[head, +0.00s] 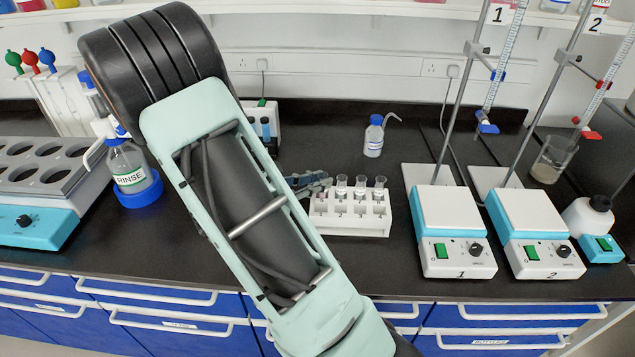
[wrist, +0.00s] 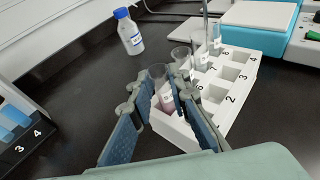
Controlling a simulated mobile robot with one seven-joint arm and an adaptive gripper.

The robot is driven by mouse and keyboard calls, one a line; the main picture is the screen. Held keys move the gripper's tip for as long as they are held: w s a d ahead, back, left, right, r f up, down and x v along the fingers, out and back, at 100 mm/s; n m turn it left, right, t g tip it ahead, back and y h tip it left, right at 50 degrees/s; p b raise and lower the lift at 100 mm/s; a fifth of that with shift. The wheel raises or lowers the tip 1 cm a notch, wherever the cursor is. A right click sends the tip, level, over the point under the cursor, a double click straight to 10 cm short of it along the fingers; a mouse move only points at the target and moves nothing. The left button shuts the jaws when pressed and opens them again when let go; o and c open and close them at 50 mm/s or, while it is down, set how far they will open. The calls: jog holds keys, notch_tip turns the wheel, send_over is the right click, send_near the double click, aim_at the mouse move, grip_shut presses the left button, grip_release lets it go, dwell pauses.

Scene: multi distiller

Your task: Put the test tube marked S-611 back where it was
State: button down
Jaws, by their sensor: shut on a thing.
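My gripper (wrist: 166,88) is shut on a clear test tube (wrist: 159,73) with a pale label and pinkish contents. The writing on its label is too small to read. The tube stands roughly upright at the near end of the white rack (wrist: 250,66); I cannot tell whether its bottom is in a hole. In the head view the rack (head: 350,226) stands on the bench, and my gripper (head: 312,184) is at its left end, partly hidden by my arm. Three other tubes (head: 360,188) stand in the rack's back row.
The rack's front-row holes, numbered along the side, look empty. A blue-capped wash bottle (head: 374,138) stands behind the rack. Hotplate 1 (head: 450,215) is close on the right, hotplate 2 (head: 530,215) beyond it. A small box with blue vials (wrist: 18,125) is at the left.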

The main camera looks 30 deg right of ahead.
jog(key=shift+f, duration=0.1)
jog(key=shift+f, duration=0.15)
jog(key=c, duration=1.8)
grip_release()
jog(key=v, duration=1.2)
jog(key=shift+w+r, duration=0.1)
jog(key=shift+r, duration=0.1)
